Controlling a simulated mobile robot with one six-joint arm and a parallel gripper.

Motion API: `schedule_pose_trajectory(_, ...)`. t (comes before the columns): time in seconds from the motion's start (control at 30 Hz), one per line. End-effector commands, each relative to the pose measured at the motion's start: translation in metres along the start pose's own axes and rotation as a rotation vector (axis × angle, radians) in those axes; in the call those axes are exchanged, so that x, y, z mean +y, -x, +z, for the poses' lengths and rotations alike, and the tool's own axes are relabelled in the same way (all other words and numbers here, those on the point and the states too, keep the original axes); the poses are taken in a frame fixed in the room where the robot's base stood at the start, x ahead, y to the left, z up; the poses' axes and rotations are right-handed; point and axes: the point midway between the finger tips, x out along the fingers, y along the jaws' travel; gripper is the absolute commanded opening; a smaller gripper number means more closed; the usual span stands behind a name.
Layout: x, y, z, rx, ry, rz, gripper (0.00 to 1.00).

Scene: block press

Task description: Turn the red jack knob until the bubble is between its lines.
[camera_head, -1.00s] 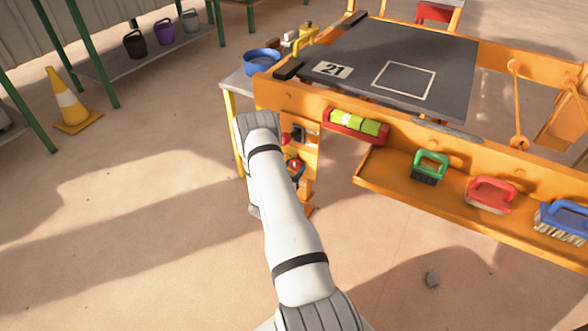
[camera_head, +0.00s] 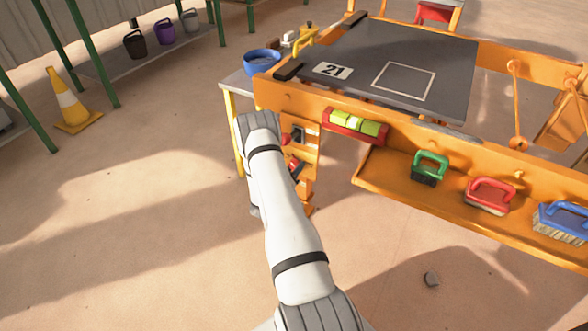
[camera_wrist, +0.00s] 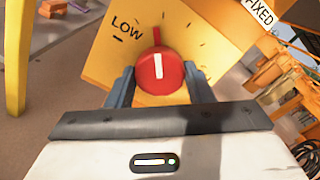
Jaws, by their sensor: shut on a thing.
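The red jack knob (camera_wrist: 158,73) sits on an orange plate (camera_wrist: 105,62) in the wrist view, with a white line standing nearly upright on its face. The plate carries the word LOW at upper left, and short tick marks. My gripper (camera_wrist: 160,86) is shut on the knob, one grey-blue finger at each side. In the head view my arm hides most of this spot. The yellow-green bubble level (camera_head: 355,122) sits in a red holder on the front of the orange press. Its bubble is too small to place surely against the lines.
The dark press plate (camera_head: 420,52) bears the number 21 and a white square. Green, red and blue brushes (camera_head: 430,166) stand along the orange ledge. A blue bowl (camera_head: 262,62) is on the table behind.

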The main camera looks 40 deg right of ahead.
Motion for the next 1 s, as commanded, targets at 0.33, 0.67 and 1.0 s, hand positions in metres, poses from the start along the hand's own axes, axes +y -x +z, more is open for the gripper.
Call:
schedule_pose_trajectory(0.33,-0.0001,-0.0004,-0.0009,0.001,0.101,0.002,0.24)
schedule_pose_trajectory(0.67,-0.0004,-0.0008,-0.0009,0.001,0.108,0.001,0.24)
schedule_pose_trajectory(1.0,-0.0006,-0.0009,-0.0007,0.001,0.107,0.0,0.67)
